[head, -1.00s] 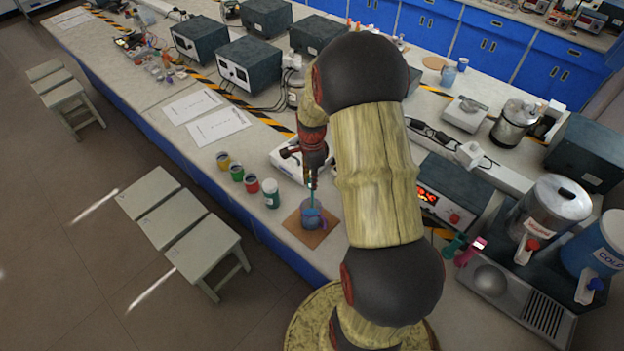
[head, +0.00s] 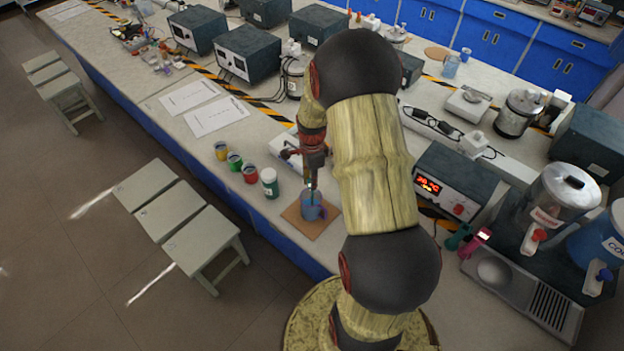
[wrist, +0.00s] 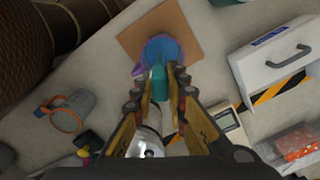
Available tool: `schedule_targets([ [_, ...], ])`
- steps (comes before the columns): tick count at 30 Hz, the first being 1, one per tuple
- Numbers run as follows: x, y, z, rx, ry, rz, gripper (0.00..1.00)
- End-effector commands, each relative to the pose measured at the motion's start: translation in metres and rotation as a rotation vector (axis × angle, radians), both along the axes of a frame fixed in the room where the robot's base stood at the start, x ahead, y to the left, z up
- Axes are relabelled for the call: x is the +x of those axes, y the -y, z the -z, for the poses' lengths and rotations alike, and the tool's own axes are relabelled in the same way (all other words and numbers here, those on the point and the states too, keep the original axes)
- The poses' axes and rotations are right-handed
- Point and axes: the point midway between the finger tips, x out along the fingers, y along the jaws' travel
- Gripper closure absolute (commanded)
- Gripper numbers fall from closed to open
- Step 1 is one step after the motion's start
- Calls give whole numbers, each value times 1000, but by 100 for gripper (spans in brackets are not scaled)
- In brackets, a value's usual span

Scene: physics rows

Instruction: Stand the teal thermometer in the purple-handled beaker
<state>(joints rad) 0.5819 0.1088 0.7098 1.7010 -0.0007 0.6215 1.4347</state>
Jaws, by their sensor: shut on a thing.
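The beaker (head: 311,211) is bluish, has a purple handle (head: 323,213) and stands upright on a square brown mat (head: 302,229). In the wrist view the beaker (wrist: 162,46) is just beyond my fingertips, with its purple handle (wrist: 138,71) at its left. My gripper (head: 311,179) is above the beaker, shut on the teal thermometer (head: 311,190). In the wrist view the thermometer (wrist: 159,84) sits between my fingertips (wrist: 160,88) and points at the beaker. Its lower end overlaps the beaker's opening; how deep it reaches is hidden.
A grey mug with an orange handle (wrist: 68,120) lies left in the wrist view.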

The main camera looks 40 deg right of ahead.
Motion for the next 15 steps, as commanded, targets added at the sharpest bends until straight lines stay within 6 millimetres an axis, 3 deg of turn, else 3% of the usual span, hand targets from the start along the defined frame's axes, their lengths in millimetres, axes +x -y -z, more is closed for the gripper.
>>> schedule_targets([
  [12, 0, 0, 5, 0, 0, 0, 100],
  [13, 0, 0, 5, 0, 0, 0, 85],
  [15, 0, 0, 5, 0, 0, 0, 81],
])
